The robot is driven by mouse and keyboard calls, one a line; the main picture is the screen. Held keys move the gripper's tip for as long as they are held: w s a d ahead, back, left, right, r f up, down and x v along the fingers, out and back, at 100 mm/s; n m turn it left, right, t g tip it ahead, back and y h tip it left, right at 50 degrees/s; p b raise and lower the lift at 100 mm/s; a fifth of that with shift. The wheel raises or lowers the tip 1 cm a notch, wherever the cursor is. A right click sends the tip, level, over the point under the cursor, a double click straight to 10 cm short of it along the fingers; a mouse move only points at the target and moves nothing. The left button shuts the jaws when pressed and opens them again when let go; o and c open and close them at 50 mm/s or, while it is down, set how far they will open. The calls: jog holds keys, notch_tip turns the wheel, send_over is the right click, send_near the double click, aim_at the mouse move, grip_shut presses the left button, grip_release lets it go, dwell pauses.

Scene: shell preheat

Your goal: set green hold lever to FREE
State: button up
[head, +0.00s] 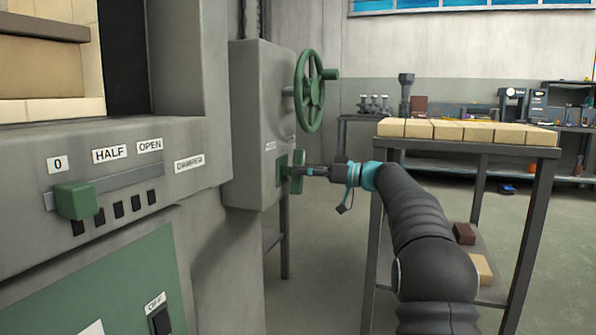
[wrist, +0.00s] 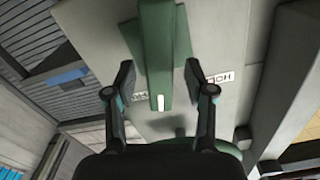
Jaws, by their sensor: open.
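The green hold lever (head: 298,180) is on the side face of the grey box below the handwheel. In the wrist view the lever (wrist: 157,45) is a long green bar with a white mark near its end, lying between two labels. The right label (wrist: 221,77) shows part of HOLD; the left label (wrist: 140,93) is mostly hidden and unreadable. My gripper (head: 306,171) is open at the lever. In the wrist view its fingers (wrist: 159,73) stand on either side of the lever, with a gap visible on each side.
A green handwheel (head: 310,91) is on the same grey box (head: 258,120), just above my gripper. A green damper slider (head: 76,200) is at the left on the furnace front. A metal stand (head: 470,147) topped with pale bricks is close to my arm on the right.

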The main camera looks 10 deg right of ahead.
jog(key=shift+x, duration=1.15)
grip_shut()
jog(key=shift+w+m, duration=0.1)
jog(key=shift+m, duration=1.6)
grip_release()
